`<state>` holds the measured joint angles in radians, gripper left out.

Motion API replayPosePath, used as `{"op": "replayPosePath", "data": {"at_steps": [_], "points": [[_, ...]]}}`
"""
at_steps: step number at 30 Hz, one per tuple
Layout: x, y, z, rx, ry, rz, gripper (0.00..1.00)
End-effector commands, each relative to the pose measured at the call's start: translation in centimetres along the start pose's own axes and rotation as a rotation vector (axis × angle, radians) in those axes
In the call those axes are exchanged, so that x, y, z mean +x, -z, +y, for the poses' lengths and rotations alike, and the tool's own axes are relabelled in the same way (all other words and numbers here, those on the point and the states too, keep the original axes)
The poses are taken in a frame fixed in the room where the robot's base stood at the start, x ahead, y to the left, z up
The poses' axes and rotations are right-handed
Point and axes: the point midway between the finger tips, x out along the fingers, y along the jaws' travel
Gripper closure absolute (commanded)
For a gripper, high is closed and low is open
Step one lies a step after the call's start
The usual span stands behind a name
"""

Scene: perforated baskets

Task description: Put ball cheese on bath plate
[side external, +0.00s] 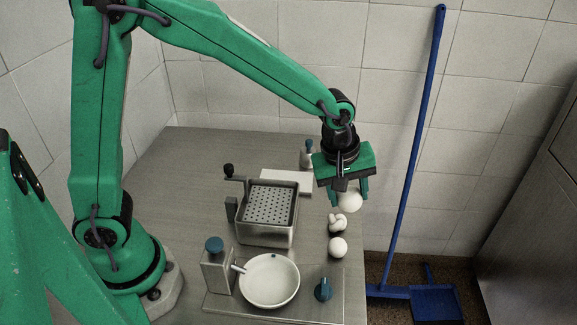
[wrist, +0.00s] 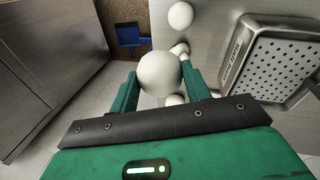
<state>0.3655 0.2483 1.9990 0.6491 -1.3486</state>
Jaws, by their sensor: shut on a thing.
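My gripper (side external: 350,193) is shut on a smooth white cheese ball (side external: 350,202), at the right side of the metal table. In the wrist view the ball (wrist: 160,72) sits between the two green fingers. A perforated metal plate (side external: 271,204) lies in a rectangular metal bath (side external: 264,234), left of my gripper; it also shows at the right of the wrist view (wrist: 285,62). A round white dish (side external: 269,299) stands in front of the bath.
A knotted white piece (side external: 338,222) and another white ball (side external: 338,247) lie in front of my gripper. A crank (side external: 230,171) rises at the bath's left. A white board (side external: 292,176) lies behind it. Blue-knobbed fittings (side external: 214,244) flank the dish. The table's right edge is close.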

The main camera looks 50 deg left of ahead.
Motion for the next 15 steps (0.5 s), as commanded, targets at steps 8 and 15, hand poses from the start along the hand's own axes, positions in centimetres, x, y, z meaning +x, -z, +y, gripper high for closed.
{"op": "replayPosePath", "data": {"at_steps": [8,15], "points": [[-1.5,1.4,-1.6,-0.002,0.0,0.01,0.76],[-4.2,3.8,-5.1,-0.001,0.003,0.03,0.76]]}}
